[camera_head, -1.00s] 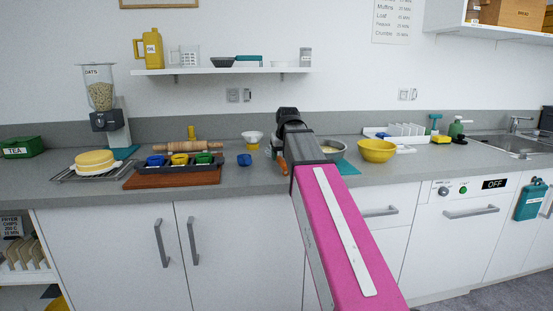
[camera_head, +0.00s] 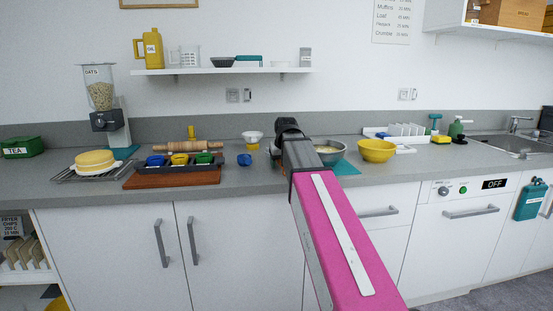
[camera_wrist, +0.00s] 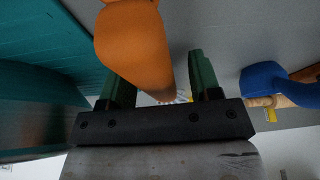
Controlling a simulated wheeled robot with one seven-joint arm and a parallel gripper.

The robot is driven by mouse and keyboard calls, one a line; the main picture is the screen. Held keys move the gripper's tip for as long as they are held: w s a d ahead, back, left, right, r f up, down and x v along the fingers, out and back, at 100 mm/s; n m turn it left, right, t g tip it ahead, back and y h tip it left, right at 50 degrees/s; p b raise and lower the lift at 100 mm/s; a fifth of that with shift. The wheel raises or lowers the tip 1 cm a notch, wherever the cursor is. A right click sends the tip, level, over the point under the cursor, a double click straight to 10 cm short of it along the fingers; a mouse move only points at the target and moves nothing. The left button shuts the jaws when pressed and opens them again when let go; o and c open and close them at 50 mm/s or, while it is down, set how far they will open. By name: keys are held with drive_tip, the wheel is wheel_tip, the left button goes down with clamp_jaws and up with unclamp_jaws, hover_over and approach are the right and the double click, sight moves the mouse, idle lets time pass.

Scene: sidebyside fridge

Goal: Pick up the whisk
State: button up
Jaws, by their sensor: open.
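An orange, rounded handle (camera_wrist: 132,48), apparently the whisk's, shows large in the wrist view. My gripper (camera_wrist: 155,68) is open, its two green fingers apart. The handle lies across the gap and covers part of the left finger; whether it touches a finger I cannot tell. In the head view my gripper (camera_head: 288,128) is at the counter's back, just left of a metal bowl (camera_head: 331,157) with pale contents. The whisk is not clearly visible there, behind my arm.
A teal mat (camera_head: 347,168) lies by the bowl, with a yellow bowl (camera_head: 377,151) to its right. A blue cup (camera_head: 244,160) and a white bowl (camera_head: 252,136) stand left of my gripper. A rolling pin (camera_head: 188,147) lies farther left. The counter front (camera_head: 245,185) is clear.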

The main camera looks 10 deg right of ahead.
drive_tip(key=shift+f, duration=0.1)
idle(0.3)
drive_tip(key=c, duration=1.1)
drive_tip(key=shift+o, duration=0.2)
drive_tip(key=shift+r, duration=0.8)
wheel_tip(320, 180, up, 3)
drive_tip(key=shift+w+f, duration=0.1)
drive_tip(key=shift+f, duration=0.1)
drive_tip(key=s+a+r, duration=0.6)
drive_tip(key=a+r, duration=0.1)
drive_tip(key=a, duration=0.3)
drive_tip(key=shift+r, duration=0.15)
drive_tip(key=shift+s, duration=0.1)
drive_tip(key=shift+o, duration=0.2)
